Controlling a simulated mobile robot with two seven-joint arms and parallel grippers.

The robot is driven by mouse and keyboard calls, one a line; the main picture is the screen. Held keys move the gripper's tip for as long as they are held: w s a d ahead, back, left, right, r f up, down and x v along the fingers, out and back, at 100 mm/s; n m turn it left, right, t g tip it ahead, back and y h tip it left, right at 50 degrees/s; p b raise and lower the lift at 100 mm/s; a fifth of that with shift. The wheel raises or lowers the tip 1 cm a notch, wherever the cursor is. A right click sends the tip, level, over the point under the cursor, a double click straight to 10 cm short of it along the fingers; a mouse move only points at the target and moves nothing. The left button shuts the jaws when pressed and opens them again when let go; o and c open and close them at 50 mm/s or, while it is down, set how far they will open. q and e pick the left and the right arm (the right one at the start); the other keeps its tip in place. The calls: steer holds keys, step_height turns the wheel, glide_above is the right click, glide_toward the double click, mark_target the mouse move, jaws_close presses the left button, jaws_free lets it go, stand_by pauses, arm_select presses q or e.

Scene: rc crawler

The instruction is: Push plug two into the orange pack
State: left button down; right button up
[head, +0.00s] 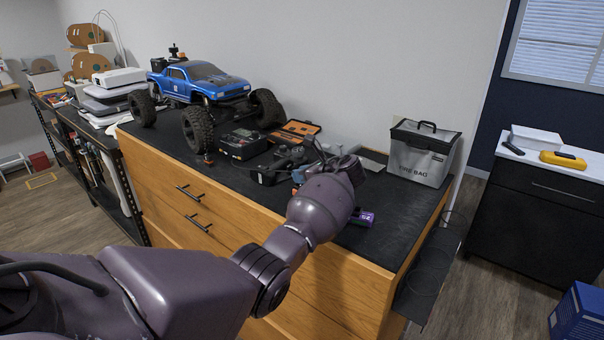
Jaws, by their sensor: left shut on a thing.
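My left arm reaches from the lower left over the workbench (235,180). My left gripper (290,160) points away from me, low over the bench, beyond my wrist. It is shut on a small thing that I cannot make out. A small orange and blue patch (299,174) shows just beside the gripper, partly behind my wrist. It may be the orange pack, but I cannot tell. No plug can be clearly told apart, and any contact with a pack is hidden. My right gripper is not in view.
A blue RC truck (205,82) stands at the back left. A black charger box (243,144) and an open orange-edged case (297,131) lie near the gripper. A purple pack (363,217) lies by the front edge, and a grey fire bag (422,153) stands at right.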

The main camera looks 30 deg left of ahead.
arm_select(q)
steer(key=shift+f, duration=0.45)
steer(key=c, duration=1)
jaws_free()
steer(key=b+v, duration=0.1)
steer(key=v, duration=1)
